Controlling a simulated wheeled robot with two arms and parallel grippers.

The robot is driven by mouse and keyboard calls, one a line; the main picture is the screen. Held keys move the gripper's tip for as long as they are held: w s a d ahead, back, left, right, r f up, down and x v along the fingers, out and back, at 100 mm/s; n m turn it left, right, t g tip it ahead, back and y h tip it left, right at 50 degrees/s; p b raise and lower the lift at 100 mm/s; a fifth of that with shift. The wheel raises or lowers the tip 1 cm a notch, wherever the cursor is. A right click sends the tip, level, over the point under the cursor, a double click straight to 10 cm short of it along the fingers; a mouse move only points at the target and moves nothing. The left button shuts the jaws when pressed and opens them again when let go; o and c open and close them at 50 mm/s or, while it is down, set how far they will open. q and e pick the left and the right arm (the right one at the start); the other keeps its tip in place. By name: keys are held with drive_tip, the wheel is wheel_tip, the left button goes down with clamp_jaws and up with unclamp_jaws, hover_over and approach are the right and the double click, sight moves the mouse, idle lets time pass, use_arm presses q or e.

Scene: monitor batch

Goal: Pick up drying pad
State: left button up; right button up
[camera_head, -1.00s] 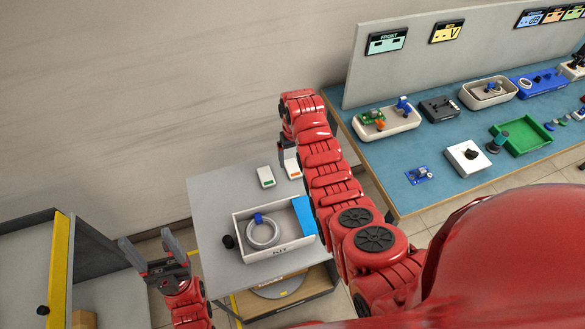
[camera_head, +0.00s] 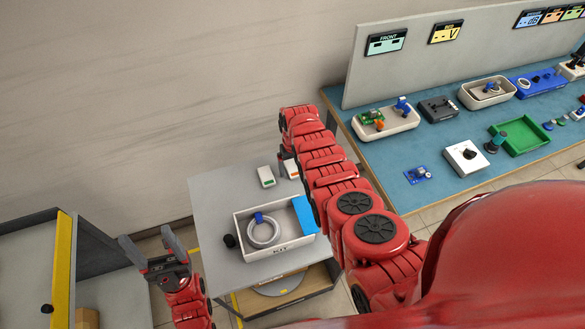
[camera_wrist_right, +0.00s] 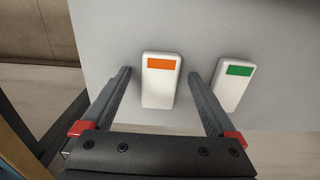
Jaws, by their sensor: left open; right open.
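Two small white blocks lie on the grey cart top, one with an orange label (camera_head: 291,169) and one with a green label (camera_head: 266,177). Which of them is the drying pad I cannot tell. In the right wrist view, my right gripper (camera_wrist_right: 160,76) is open, with the orange-labelled block (camera_wrist_right: 159,90) between its two fingers and no visible grip. The green-labelled block (camera_wrist_right: 234,84) is just outside the right finger. In the head view my arm hides most of the right gripper. My left gripper (camera_head: 147,241) is open and empty, left of the cart.
A white KIT box (camera_head: 285,247) on the grey cart (camera_head: 212,201) holds a white ring, a blue piece and a blue panel. The blue-topped bench (camera_head: 420,150) at right carries trays and parts.

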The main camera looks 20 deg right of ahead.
drive_tip(key=c, duration=1.4)
drive_tip(key=shift+r, duration=0.2)
drive_tip(key=shift+c, duration=0.2)
